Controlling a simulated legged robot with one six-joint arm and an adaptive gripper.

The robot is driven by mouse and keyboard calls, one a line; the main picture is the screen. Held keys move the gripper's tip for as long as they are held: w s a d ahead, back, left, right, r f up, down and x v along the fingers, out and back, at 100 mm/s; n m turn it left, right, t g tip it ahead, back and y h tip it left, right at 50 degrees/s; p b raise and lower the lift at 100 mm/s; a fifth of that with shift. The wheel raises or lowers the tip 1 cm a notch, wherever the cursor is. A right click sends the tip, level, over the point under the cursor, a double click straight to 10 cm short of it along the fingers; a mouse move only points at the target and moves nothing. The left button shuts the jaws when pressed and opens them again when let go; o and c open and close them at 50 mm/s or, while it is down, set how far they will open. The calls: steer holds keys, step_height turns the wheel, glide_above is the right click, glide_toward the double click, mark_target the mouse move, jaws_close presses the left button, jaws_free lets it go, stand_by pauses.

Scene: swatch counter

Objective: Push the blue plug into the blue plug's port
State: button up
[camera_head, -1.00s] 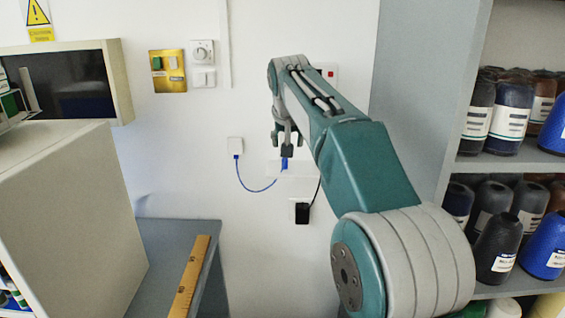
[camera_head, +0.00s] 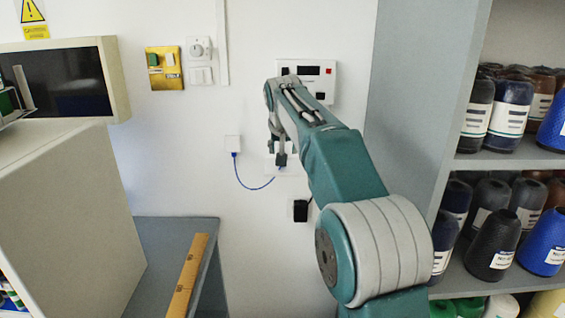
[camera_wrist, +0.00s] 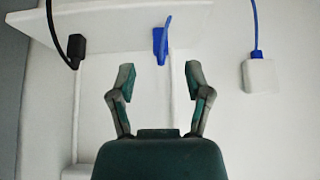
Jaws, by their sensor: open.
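The blue plug (camera_wrist: 160,46) shows in the wrist view at a white wall plate (camera_wrist: 120,22), with its blue cord. Its port is hidden, and I cannot tell how deep the plug sits. My gripper (camera_wrist: 160,74) is open and empty. Its fingertips are either side of the plug's line in the picture and appear short of it. In the head view my gripper (camera_head: 281,160) is close to the wall and hides most of the plug. The blue cord (camera_head: 252,187) loops left to a white box (camera_head: 232,143) on the wall, also in the wrist view (camera_wrist: 259,76).
A panel (camera_head: 325,80) is behind my arm.

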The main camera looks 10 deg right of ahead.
steer(key=shift+f, duration=0.1)
steer(key=x, duration=0.5)
steer(key=shift+w, duration=0.3)
steer(key=shift+c, duration=0.3)
jaws_close()
